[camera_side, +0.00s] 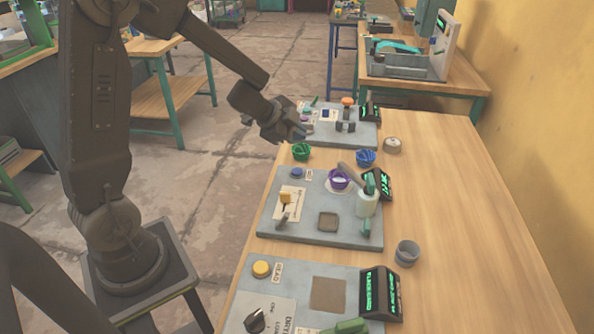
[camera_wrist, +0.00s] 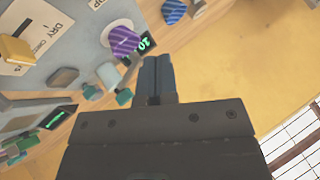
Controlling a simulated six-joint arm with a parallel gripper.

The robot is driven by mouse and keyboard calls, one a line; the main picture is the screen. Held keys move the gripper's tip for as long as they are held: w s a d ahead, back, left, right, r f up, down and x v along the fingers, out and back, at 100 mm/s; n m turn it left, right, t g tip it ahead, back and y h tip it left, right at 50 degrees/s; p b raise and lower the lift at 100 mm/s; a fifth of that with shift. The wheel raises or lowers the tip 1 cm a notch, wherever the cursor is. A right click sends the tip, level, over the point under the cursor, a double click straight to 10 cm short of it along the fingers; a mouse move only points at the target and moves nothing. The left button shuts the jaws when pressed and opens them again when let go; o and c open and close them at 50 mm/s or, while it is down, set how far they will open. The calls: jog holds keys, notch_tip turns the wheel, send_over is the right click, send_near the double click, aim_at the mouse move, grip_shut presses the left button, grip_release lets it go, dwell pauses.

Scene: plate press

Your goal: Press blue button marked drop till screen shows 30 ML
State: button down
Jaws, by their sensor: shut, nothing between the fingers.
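The blue button (camera_side: 297,172) is on the grey board (camera_side: 270,223) of the middle station, with a small white label beside it too small to read. The station's dark screen (camera_side: 383,184) shows green characters. In the wrist view the screen (camera_wrist: 146,43) is tilted; its digits look like 10, but I cannot be sure. My gripper (camera_side: 299,133) is shut and empty. It is raised above and behind the button, near the far station, and touches nothing visible. In the wrist view my gripper (camera_wrist: 158,62) points away from the board; the button is not visible there.
A yellow block (camera_side: 286,198) stands in front of the button. Bare table lies at the right.

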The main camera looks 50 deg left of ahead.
aim_at(297, 172)
jog(key=shift+f, duration=4.15)
jog(key=shift+f, duration=0.1)
jog(key=shift+f, duration=0.3)
jog(key=shift+f, duration=0.4)
jog(key=shift+r, duration=0.85)
jog(key=shift+r, duration=2.5)
